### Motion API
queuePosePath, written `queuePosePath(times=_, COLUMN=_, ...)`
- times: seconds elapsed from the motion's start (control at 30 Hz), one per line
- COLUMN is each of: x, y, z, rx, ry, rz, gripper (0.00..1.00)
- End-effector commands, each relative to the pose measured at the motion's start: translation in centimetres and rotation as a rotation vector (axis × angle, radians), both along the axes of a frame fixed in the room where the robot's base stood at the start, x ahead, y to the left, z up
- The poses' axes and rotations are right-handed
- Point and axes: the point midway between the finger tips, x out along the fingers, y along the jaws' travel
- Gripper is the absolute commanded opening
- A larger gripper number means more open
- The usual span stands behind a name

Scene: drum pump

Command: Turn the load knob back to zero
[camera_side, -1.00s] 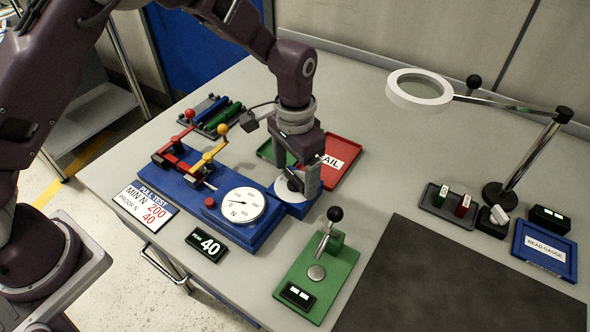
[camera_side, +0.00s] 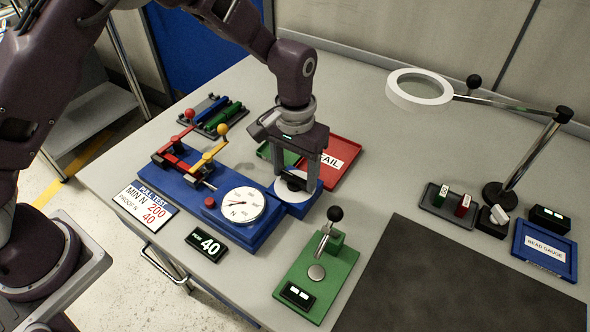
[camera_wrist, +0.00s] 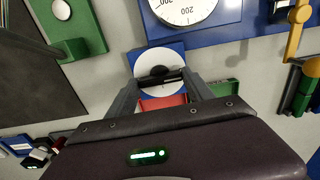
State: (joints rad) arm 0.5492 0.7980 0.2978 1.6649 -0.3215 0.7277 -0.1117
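The load knob is a black bar (camera_wrist: 160,77) on a white disc (camera_wrist: 146,59), at the right end of the blue pull-test rig; the disc also shows in the side view (camera_side: 293,188). My gripper (camera_wrist: 161,77) reaches straight down over it. The fingers stand well apart, one at each end of the bar, and appear to be closed on it. In the side view my gripper (camera_side: 297,180) partly hides the knob. The round white dial (camera_side: 241,206) beside it has a dark needle pointing left.
Yellow and red lever clamps (camera_side: 208,155) stand on the rig left of my gripper. A red FAIL tray (camera_side: 343,151) and a green tray (camera_side: 266,153) lie close behind. A green fixture with a black-ball lever (camera_side: 335,214) stands in front, right. A magnifier lamp (camera_side: 418,90) overhangs the right side.

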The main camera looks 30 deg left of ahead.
Motion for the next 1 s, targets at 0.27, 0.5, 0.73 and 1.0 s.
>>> queuePosePath(times=0.27, x=0.0, y=0.0, z=0.0, rx=0.0, ry=-0.001, rz=-0.001, gripper=0.82)
queuePosePath(times=0.5, x=0.1, y=0.0, z=1.6, rx=-0.002, ry=-0.004, rz=-0.002, gripper=0.82)
queuePosePath(times=0.73, x=0.1, y=0.0, z=6.1, rx=-0.002, ry=-0.003, rz=-0.001, gripper=0.82)
queuePosePath(times=1.0, x=0.0, y=0.0, z=7.2, rx=-0.001, ry=-0.001, rz=-0.001, gripper=0.82)
